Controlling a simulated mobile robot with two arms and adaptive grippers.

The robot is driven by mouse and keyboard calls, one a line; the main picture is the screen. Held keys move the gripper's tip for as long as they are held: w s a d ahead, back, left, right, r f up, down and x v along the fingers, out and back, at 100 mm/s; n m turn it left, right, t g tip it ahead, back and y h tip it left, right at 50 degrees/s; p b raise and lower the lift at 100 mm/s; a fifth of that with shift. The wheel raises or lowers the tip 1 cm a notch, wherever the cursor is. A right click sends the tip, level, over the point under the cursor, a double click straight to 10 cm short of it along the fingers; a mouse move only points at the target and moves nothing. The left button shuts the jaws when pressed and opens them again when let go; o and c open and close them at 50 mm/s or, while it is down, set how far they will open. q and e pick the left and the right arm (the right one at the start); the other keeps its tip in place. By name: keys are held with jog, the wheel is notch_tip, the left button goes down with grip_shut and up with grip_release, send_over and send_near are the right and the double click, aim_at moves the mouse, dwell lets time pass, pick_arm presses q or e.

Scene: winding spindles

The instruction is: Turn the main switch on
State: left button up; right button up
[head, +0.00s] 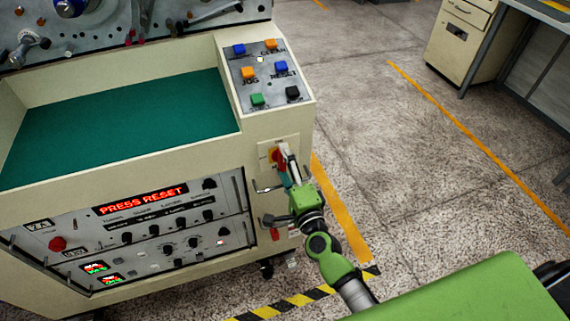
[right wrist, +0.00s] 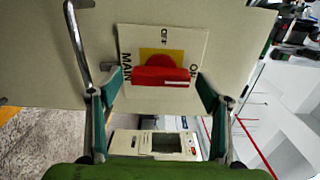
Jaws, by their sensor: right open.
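The main switch (head: 272,156) is a red knob on a yellow plate, on the narrow right end of the cream console. In the right wrist view the red knob (right wrist: 160,72) sits on a pale label reading MAIN, OFF and ON. Its bar lies across the picture, with a white mark toward its right end, on the ON side. My right gripper (head: 283,163) is at the switch. In the right wrist view its open fingers (right wrist: 157,88) stand on either side of the knob, with gaps showing; contact cannot be told. My left gripper is not in view.
The console's red display (head: 142,200) reads PRESS RESET. A button panel (head: 265,73) with blue, orange, green and black buttons is above the switch. A metal handle (right wrist: 78,50) stands beside the label. Floor is clear to the right, before a cabinet (head: 462,45).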

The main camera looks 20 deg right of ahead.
jog(key=s, duration=1.2)
jog(key=shift+d, duration=0.2)
jog(key=shift+f, duration=0.1)
jog(key=s+f+n+g, duration=0.3)
jog(key=s+f+n, duration=0.1)
jog(key=f, duration=0.7)
jog(key=s+f+n+g+y, duration=0.1)
jog(key=s+f+n+g, duration=0.25)
jog(key=f, duration=0.75)
jog(key=s+f+n+g, duration=0.2)
jog(key=s+f+n, duration=0.2)
jog(key=f, duration=0.7)
jog(key=s+d+f+n+g, duration=0.2)
jog(key=s+f, duration=0.3)
jog(key=s, duration=0.4)
jog(key=s+d+f+n+g+h, duration=0.1)
jog(key=s+d+f+n+g, duration=0.1)
jog(key=s+f, duration=0.4)
jog(key=s+d+f+n+g, duration=0.2)
jog(key=s+f+n+g, duration=0.2)
jog(key=s, duration=0.8)
jog(key=shift+f+n+h, duration=0.3)
jog(key=shift+f+n, duration=0.15)
jog(key=shift+f, duration=0.45)
jog(key=shift+g, duration=0.25)
jog(key=shift+c, duration=0.4)
